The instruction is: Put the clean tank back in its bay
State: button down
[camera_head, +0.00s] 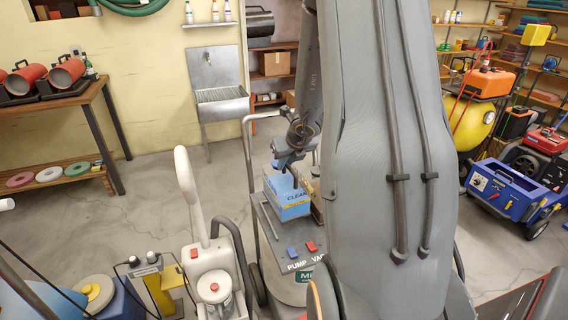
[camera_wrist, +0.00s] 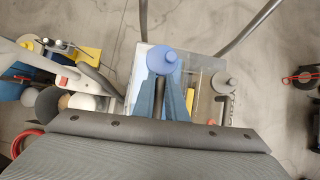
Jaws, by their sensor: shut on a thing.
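The clean tank (camera_head: 289,208) is a light blue box with a "CLEAN" label in the head view. It is at the top of the machine (camera_head: 272,240) marked "PUMP" and "VAC". My gripper (camera_head: 291,168) reaches down to the tank's top, and I take it as shut on the tank. In the wrist view, the blue fingers of my gripper (camera_wrist: 163,88) are just below a round blue cap (camera_wrist: 163,60). The bay is hidden under and behind the tank and my arm. I cannot tell whether the tank is seated or held above the deck.
A grey round cap (camera_wrist: 232,86) is right of the tank in the wrist view. The machine's handle bars (camera_head: 250,150) rise behind it. A white-handled machine (camera_head: 212,265) stands close on the left. Open concrete floor (camera_head: 165,165) lies farther back.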

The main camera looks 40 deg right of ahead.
aim_at(285, 173)
jog(key=shift+w+f+b, duration=0.1)
jog(key=shift+f+b, duration=2.3)
jog(key=shift+b, duration=0.1)
jog(key=shift+w+f+b, duration=0.1)
jog(key=shift+f+b, duration=0.95)
jog(key=shift+b, duration=0.4)
dwell(0.9)
jog(key=c, duration=1.7)
grip_release()
jog(key=shift+s+f, duration=0.1)
jog(key=shift+s, duration=0.1)
jog(key=p+v, duration=0.3)
jog(key=v, duration=0.4)
jog(key=shift+s+r, duration=0.15)
jog(key=shift+r, duration=0.25)
jog(key=s+a+n+g+y, duration=0.2)
jog(key=s+a+n+y, duration=0.1)
jog(key=a+n, duration=1.4)
jog(key=s+a+n+g, duration=0.1)
jog(key=s+a+n, duration=0.2)
jog(key=n, duration=0.4)
jog(key=s+a+n+g+h, duration=0.1)
jog(key=s+a+n, duration=0.2)
jog(key=s+n, duration=0.2)
jog(key=s+a+n+g, duration=0.1)
jog(key=s+a+n, duration=0.2)
jog(key=n, duration=0.6)
jog(key=shift+s+a+r+n+h, duration=0.15)
jog(key=shift+s+n+h, duration=0.15)
jog(key=shift+s, duration=0.15)
